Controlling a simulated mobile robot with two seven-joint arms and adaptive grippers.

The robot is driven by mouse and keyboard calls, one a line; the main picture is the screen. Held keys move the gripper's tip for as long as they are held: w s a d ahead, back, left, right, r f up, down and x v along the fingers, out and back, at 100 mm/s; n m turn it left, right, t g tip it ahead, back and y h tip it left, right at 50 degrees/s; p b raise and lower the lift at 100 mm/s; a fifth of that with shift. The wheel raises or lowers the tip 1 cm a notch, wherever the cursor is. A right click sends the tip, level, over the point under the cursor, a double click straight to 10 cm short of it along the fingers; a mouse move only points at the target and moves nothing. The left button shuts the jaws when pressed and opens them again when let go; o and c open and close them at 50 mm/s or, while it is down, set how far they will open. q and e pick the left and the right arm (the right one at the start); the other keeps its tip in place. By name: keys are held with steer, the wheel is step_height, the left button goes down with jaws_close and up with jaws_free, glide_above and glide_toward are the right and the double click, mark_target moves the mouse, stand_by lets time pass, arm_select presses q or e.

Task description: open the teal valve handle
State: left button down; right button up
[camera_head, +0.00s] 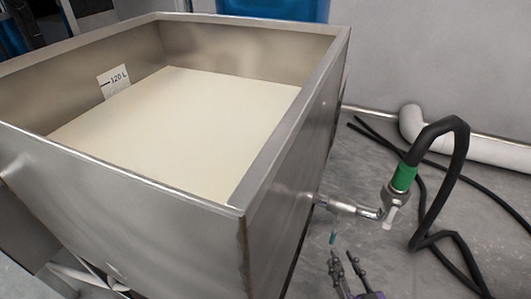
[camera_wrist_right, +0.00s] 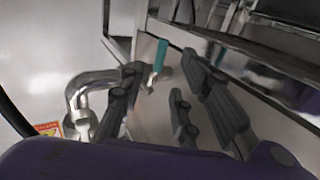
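The teal valve handle (camera_head: 333,237) is small and sits low by the tank's outlet pipe (camera_head: 345,206) in the head view. In the right wrist view the teal handle (camera_wrist_right: 160,55) shows upright between the spread fingers of my right gripper (camera_wrist_right: 158,78). In the head view my right gripper (camera_head: 344,262) is just below the handle, with its fingers pointing up toward it. It is open, and I see no clear contact with the handle. The valve body behind the handle is hard to make out. My left gripper is not in view.
A steel tank (camera_head: 287,190) with pale contents and a "120 L" label (camera_head: 113,80) fills the left. A bent metal pipe, green coupling (camera_head: 403,177) and black hose (camera_head: 459,165) stand right of the gripper. A white pipe (camera_head: 485,148) and cables lie on the floor behind.

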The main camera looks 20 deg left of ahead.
mark_target(334, 238)
steer(key=b+x, duration=0.2)
steer(key=x, duration=0.6)
steer(key=shift+r+b, duration=0.15)
steer(key=shift+b, duration=0.2)
jaws_close()
